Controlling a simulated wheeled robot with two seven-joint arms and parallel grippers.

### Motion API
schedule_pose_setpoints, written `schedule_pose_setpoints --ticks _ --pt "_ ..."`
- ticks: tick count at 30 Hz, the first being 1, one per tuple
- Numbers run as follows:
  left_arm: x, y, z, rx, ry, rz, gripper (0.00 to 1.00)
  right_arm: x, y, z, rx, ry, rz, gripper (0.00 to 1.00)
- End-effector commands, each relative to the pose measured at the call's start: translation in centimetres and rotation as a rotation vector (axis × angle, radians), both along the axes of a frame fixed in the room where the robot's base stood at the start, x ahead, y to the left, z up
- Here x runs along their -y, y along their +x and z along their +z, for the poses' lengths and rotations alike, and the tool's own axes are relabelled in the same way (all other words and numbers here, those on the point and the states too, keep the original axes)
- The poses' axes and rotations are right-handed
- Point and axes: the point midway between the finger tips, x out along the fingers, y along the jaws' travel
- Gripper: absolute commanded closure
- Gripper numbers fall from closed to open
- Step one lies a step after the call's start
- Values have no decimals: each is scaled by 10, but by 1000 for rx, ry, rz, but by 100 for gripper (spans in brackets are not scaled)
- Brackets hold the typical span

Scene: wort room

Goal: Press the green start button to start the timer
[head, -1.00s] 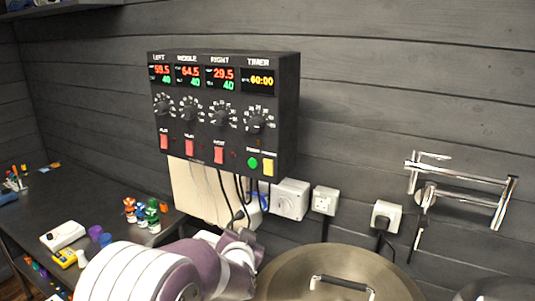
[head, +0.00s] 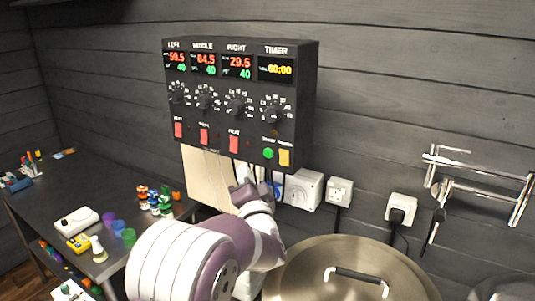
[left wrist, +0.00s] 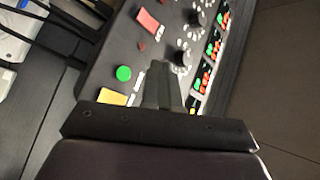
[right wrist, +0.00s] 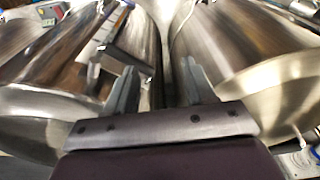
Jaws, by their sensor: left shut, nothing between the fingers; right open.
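The green start button (head: 268,153) is at the lower right of the black control box (head: 310,110), left of a yellow button (head: 284,157). The timer display (head: 276,69) reads 60:00. My left gripper (head: 247,190) is below the box's lower edge in the head view, its fingers partly hard to make out. In the left wrist view my left gripper (left wrist: 162,72) is shut and empty before the panel; the green button (left wrist: 124,73) shows left of its fingertips, apart from them in the picture. My right gripper (right wrist: 160,82) is open and empty over metal vessels.
Red switches (head: 204,136) and black dials (head: 238,104) cover the panel. Cables and sockets (head: 303,188) are on the wall below it. A lidded metal vessel (head: 310,265) stands at the front right. A dark table (head: 75,187) with small items is at the left.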

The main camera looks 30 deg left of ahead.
Motion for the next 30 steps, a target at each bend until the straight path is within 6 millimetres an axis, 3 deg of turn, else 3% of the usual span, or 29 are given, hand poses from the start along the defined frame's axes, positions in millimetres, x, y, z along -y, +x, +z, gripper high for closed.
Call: schedule_pose_setpoints --ticks 9,15,30 --pt "4 47 0 -1 -2 -1 100 0 0 6 0 0 0 46" --pt "6 66 0 -1 0 -2 100 0 0 9 0 0 0 46" --pt "6 73 0 0 -1 -2 100 0 0 10 0 0 0 46"
